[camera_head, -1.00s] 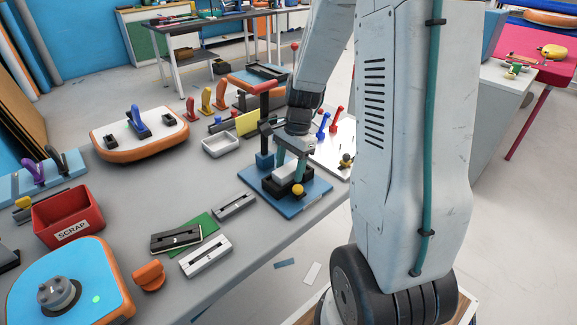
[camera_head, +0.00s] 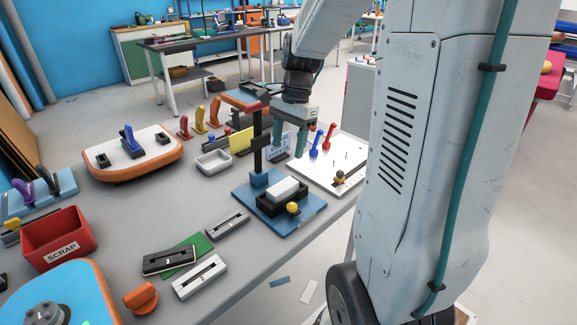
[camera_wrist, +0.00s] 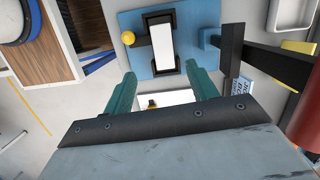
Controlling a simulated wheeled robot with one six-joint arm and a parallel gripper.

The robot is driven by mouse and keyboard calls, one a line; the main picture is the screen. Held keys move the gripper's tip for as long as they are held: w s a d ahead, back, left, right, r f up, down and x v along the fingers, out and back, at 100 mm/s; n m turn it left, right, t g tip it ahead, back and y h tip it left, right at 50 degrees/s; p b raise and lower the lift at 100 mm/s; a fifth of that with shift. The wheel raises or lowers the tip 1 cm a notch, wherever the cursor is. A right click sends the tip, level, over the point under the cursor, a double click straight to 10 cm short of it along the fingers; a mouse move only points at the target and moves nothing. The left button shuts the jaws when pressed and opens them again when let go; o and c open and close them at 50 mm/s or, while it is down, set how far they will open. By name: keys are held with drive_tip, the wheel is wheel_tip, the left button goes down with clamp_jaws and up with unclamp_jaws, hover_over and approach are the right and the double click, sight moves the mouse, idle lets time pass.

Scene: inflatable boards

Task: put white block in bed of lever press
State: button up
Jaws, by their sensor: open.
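The white block (camera_head: 286,190) lies in the black bed (camera_head: 294,208) of the lever press, on its blue base plate (camera_head: 312,219). In the wrist view the white block (camera_wrist: 160,46) shows inside the dark frame of the bed (camera_wrist: 159,18). The press column (camera_head: 258,150) with its red-tipped lever rises behind the bed. A yellow knob (camera_head: 292,208) sits at the bed's front. My gripper (camera_head: 289,148) is open and empty, raised above and behind the block, with its teal fingers apart; the fingers also show in the wrist view (camera_wrist: 163,85), apart from the block.
A white board with blue and red levers (camera_head: 328,165) stands close to the right of the press. A white tray (camera_head: 213,162) lies to the left. Slotted blocks (camera_head: 200,276) and a red scrap bin (camera_head: 58,235) are nearer. Bare grey table lies left of the press.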

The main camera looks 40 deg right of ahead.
drive_tip(key=s+a+r+n+h, duration=0.1)
drive_tip(key=s+a+r+n, duration=0.2)
drive_tip(key=s+a+n, duration=0.5)
drive_tip(key=s+a+r+n+t+h, duration=0.1)
drive_tip(key=s+a+r+n, duration=0.2)
drive_tip(key=s+a+n, duration=0.5)
drive_tip(key=s, duration=0.3)
drive_tip(key=shift+a+n, duration=0.2)
drive_tip(key=shift+n, duration=0.2)
